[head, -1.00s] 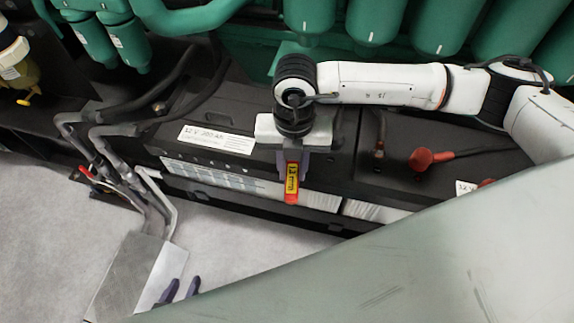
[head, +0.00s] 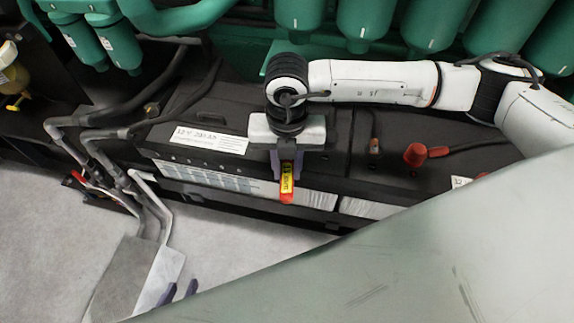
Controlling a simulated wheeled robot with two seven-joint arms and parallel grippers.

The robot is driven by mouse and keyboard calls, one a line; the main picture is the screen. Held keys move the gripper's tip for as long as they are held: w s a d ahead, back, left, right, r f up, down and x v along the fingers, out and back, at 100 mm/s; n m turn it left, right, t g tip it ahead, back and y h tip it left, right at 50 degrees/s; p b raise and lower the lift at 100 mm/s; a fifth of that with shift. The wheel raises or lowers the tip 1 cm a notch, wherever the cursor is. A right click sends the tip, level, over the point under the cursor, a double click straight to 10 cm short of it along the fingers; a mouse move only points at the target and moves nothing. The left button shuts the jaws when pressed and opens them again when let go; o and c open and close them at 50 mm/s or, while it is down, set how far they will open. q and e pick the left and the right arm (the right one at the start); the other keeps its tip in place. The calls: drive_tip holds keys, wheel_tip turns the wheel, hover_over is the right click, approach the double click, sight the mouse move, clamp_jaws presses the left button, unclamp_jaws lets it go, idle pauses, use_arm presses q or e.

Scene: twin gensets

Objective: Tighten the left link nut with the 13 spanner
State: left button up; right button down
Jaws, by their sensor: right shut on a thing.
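My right gripper (head: 286,165) points down over the front edge of the left black battery (head: 215,115). It is shut on the 13 spanner (head: 287,184), whose red and yellow handle end shows below the fingers. The spanner's other end is hidden by the gripper and wrist. I cannot make out the left link nut; the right arm covers part of the battery tops. My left gripper (head: 180,292) shows only as two dark purple fingertips at the bottom left. They are apart with nothing between them, low over the grey floor.
A red terminal cap (head: 415,154) and a bare terminal post (head: 374,147) stand on the right battery. Thick black cables and grey pipes (head: 150,205) run down at the left. Green cylinders (head: 364,25) hang behind the batteries. Open floor (head: 35,230) lies in front at the left.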

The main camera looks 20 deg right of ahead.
drive_tip(key=shift+f+b, duration=0.5)
drive_tip(key=shift+f, duration=0.15)
drive_tip(key=c, duration=2.1)
unclamp_jaws()
clamp_jaws()
drive_tip(key=shift+w+a+m, duration=0.25)
drive_tip(key=shift+a+m, duration=0.2)
drive_tip(key=shift+a, duration=0.05)
drive_tip(key=shift+w+a+m, duration=0.2)
drive_tip(key=shift+a+m, duration=0.25)
